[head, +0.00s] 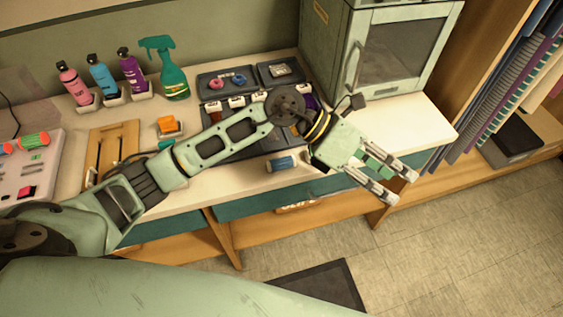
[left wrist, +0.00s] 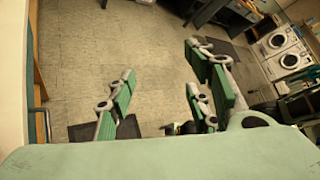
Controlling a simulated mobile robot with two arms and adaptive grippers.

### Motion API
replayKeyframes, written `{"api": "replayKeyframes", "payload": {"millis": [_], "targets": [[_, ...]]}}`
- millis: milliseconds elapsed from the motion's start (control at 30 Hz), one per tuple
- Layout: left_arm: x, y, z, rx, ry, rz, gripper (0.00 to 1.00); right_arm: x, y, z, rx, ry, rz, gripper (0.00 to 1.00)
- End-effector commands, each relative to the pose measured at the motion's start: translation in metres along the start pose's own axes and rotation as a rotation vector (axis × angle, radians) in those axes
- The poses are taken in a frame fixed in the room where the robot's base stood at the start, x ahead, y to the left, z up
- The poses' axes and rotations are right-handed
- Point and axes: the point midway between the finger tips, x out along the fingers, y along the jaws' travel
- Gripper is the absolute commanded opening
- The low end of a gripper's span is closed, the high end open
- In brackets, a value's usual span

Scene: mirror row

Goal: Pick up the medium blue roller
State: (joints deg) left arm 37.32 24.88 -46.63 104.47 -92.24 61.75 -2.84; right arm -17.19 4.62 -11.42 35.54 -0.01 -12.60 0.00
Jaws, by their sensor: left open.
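A blue roller (head: 282,163) lies on the counter (head: 225,186) near its front edge, below the dark tray. My left gripper (head: 402,187) is open and empty. It is to the right of the roller, out past the front edge of the counter, with its fingers pointing to the lower right. In the left wrist view my left gripper's fingers (left wrist: 165,85) are apart, with only floor between them. The roller is not visible in the left wrist view. My right gripper does not show.
A dark tool tray (head: 230,150) lies behind my left forearm. A green cabinet (head: 325,60) stands at the back right of the counter. Pink, blue and purple bottles (head: 103,77) and a green spray bottle (head: 172,75) stand at the back left. The floor (head: 450,240) in front is open.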

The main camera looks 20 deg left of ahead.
Motion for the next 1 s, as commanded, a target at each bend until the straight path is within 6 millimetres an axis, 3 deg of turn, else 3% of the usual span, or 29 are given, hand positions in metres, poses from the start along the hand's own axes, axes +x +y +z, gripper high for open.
{"api": "replayKeyframes", "payload": {"millis": [33,100,200,300,433,567,1000], "targets": [[-0.011,0.029,-0.017,0.047,0.131,0.101,0.47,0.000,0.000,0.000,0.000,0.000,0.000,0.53],[-0.035,0.068,-0.042,0.089,0.317,0.242,0.47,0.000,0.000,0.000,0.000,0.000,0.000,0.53],[-0.083,0.115,-0.066,0.109,0.542,0.430,0.47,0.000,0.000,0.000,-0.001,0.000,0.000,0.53],[-0.131,0.144,-0.079,0.095,0.705,0.577,0.47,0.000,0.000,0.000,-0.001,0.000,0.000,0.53],[-0.171,0.159,-0.085,0.071,0.821,0.685,0.47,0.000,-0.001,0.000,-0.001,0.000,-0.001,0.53],[-0.179,0.166,-0.091,0.059,0.854,0.712,0.47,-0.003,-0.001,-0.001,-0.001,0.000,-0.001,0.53],[-0.155,0.197,-0.132,0.057,0.853,0.706,0.47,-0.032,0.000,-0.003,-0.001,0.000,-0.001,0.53]]}}
